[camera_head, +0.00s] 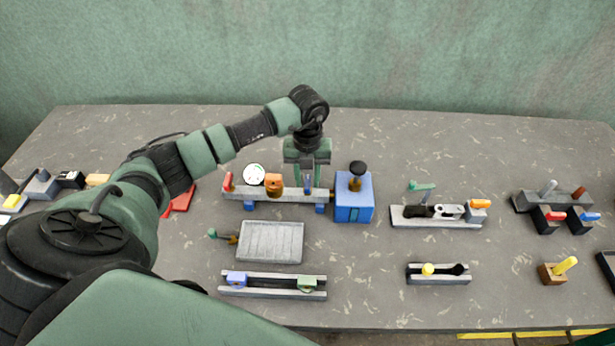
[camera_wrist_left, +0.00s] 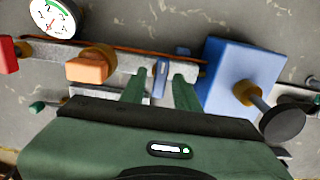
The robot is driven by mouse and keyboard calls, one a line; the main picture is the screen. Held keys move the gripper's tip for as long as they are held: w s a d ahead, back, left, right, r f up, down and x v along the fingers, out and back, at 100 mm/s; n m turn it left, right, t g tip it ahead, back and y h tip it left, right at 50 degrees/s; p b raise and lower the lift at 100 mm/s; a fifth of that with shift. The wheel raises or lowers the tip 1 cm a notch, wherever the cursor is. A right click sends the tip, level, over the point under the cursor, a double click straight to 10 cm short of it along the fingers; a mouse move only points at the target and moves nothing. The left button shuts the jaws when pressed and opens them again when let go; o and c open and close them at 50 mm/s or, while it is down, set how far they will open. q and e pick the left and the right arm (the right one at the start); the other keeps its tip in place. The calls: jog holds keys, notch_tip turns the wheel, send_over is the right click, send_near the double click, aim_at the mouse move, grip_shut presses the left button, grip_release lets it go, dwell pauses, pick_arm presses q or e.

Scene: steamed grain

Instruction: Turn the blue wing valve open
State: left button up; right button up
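The blue wing valve (camera_wrist_left: 160,80) sits on a grey pipe bar (camera_wrist_left: 125,72), between an orange valve (camera_wrist_left: 92,65) and a blue box (camera_wrist_left: 240,72). In the head view the blue wing valve (camera_head: 307,186) shows small below my left gripper (camera_head: 307,176), which points down at the bar (camera_head: 258,195). In the left wrist view my left gripper (camera_wrist_left: 160,92) is open, with one green finger on each side of the blue wing and a gap visible on both sides. I cannot tell whether the fingertips reach its full depth. My right gripper is not in view.
A round gauge (camera_head: 253,174), an orange valve (camera_head: 273,184) and a red handle (camera_head: 228,181) stand left of the wing. The blue box (camera_head: 354,205) with a black knob (camera_head: 357,168) is close on the right. A grey tray (camera_head: 270,243) lies in front.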

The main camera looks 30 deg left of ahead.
pick_arm(q)
grip_shut()
